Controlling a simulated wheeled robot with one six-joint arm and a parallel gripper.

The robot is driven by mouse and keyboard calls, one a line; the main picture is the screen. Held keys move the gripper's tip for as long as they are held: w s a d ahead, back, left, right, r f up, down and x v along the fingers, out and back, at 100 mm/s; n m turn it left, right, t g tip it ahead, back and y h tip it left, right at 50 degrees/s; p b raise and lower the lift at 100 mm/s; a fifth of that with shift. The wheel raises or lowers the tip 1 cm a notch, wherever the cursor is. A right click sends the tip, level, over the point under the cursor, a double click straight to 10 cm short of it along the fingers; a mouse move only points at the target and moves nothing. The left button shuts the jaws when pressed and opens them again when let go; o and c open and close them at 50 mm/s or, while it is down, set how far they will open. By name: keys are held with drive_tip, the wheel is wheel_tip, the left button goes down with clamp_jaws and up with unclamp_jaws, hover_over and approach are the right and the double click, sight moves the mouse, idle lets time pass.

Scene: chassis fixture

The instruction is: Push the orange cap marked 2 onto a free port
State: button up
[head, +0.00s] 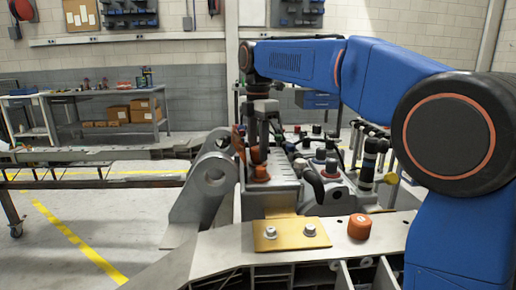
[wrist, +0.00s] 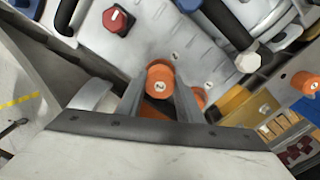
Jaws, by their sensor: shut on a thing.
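My gripper (head: 259,150) is over the grey metal block at the middle of the head view. In the wrist view its two fingers (wrist: 161,88) are shut on an orange cap (wrist: 160,75), whose top carries a small pale mark that looks like a 2. More orange (wrist: 200,97) shows beside and behind the fingers, partly hidden. In the head view an orange cap (head: 261,173) is right below the fingers; I cannot tell whether it is the held one. Another orange cap (head: 360,227) stands apart on the front ledge. Ports under the gripper are hidden.
A yellow plate (head: 278,236) with two bolts lies on the front ledge. Black hoses and fittings (head: 368,160) crowd the right of the block. A grey bracket with round holes (head: 212,172) rises at its left. A red hex cap (wrist: 117,20) shows in the wrist view.

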drive_tip(key=shift+f, duration=0.45)
drive_tip(key=o, duration=1.4)
drive_tip(key=shift+c, duration=0.2)
drive_tip(key=shift+r, duration=0.1)
drive_tip(key=shift+r, duration=2.9)
